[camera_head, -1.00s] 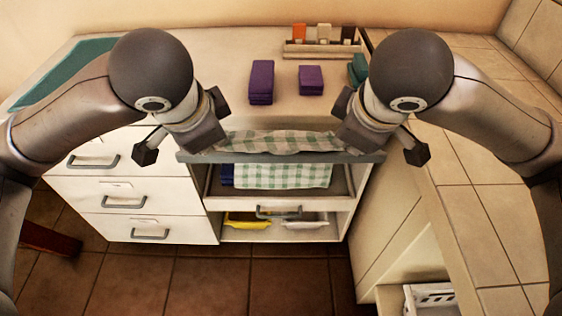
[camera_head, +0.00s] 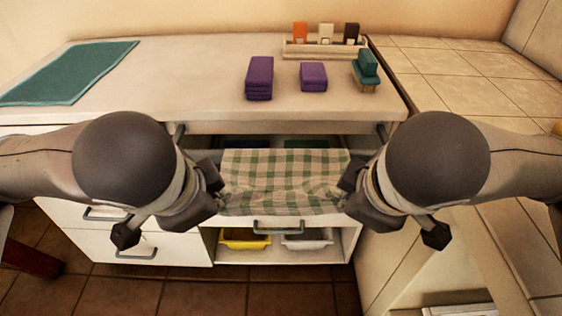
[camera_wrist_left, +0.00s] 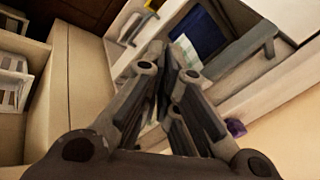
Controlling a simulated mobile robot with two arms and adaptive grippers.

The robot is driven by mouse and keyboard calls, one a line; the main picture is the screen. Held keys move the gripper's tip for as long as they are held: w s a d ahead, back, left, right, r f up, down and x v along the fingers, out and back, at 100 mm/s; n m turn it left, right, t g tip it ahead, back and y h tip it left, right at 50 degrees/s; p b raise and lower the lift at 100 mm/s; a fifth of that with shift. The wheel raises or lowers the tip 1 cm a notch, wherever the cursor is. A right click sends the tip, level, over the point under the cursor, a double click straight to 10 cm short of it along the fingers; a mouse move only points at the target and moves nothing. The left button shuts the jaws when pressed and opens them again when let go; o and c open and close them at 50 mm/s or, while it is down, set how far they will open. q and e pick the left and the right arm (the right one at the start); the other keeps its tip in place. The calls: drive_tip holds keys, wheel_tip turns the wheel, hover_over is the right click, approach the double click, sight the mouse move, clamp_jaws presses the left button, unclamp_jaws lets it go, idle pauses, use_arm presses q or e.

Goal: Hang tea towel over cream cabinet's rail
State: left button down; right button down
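The green-and-white checked tea towel (camera_head: 285,175) is spread across the front of the cream cabinet (camera_head: 130,247), above an open drawer, with its lower part sagging and wrinkled. The cabinet's grey rail (camera_head: 180,131) shows only near its ends below the worktop edge. Its middle is hidden, so I cannot tell how the towel lies on it. My left gripper (camera_head: 217,192) is at the towel's left side and my right gripper (camera_head: 348,192) at its right side. In the left wrist view, the left fingers (camera_wrist_left: 165,62) are close together, but their grip is unclear.
Purple blocks (camera_head: 259,78), a green brush (camera_head: 366,72) and a rack (camera_head: 325,48) stand on the worktop. A teal mat (camera_head: 70,73) lies at its left. Yellow (camera_head: 245,240) and white (camera_head: 306,240) trays sit below the drawer. A tiled counter (camera_head: 455,75) bounds the right.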

use_arm(q)
drive_tip(key=shift+f, duration=0.25)
use_arm(e)
drive_tip(key=shift+f, duration=0.25)
use_arm(q)
drive_tip(key=c, duration=1.4)
unclamp_jaws()
drive_tip(key=shift+c, duration=0.2)
use_arm(e)
drive_tip(key=c, duration=1.4)
unclamp_jaws()
drive_tip(key=shift+c, duration=0.2)
use_arm(q)
drive_tip(key=shift+s, duration=0.1)
use_arm(e)
drive_tip(key=shift+s, duration=0.1)
